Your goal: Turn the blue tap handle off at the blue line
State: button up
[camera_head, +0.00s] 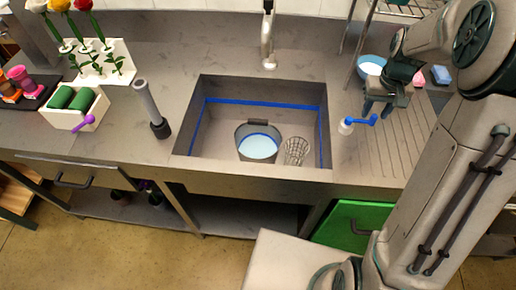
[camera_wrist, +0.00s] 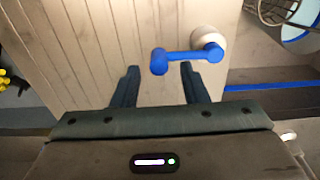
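The blue tap handle (camera_head: 361,120) sits on a white round base at the right rim of the sink, on the ribbed drainboard. In the wrist view the handle (camera_wrist: 185,57) is a bar with a round knob at its left end, and its white base (camera_wrist: 208,38) is at the right. My gripper (camera_head: 376,107) is above and just right of the handle. In the wrist view its two fingers (camera_wrist: 160,72) are apart, with the handle's knob end showing between and beyond their tips. Nothing is held. A blue line (camera_head: 265,104) runs around the inside of the sink walls.
The sink (camera_head: 215,130) holds a grey bucket (camera_head: 257,142) with pale blue water and a wire basket (camera_head: 296,151). A faucet (camera_head: 268,40) stands behind it. A blue bowl (camera_head: 371,66) and a pink and a blue item lie behind my gripper.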

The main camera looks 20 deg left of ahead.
notch_tip(320, 180, up, 7)
jog(key=p, duration=0.4)
jog(key=shift+f, duration=0.15)
jog(key=shift+s, duration=0.15)
jog(key=s+r+m+t, duration=0.1)
jog(key=s+r, duration=0.3)
jog(key=s, duration=0.7)
jog(key=s+r+m+t, duration=0.1)
jog(key=s+r+t, duration=0.1)
jog(key=s, duration=1)
jog(key=shift+v, duration=0.9)
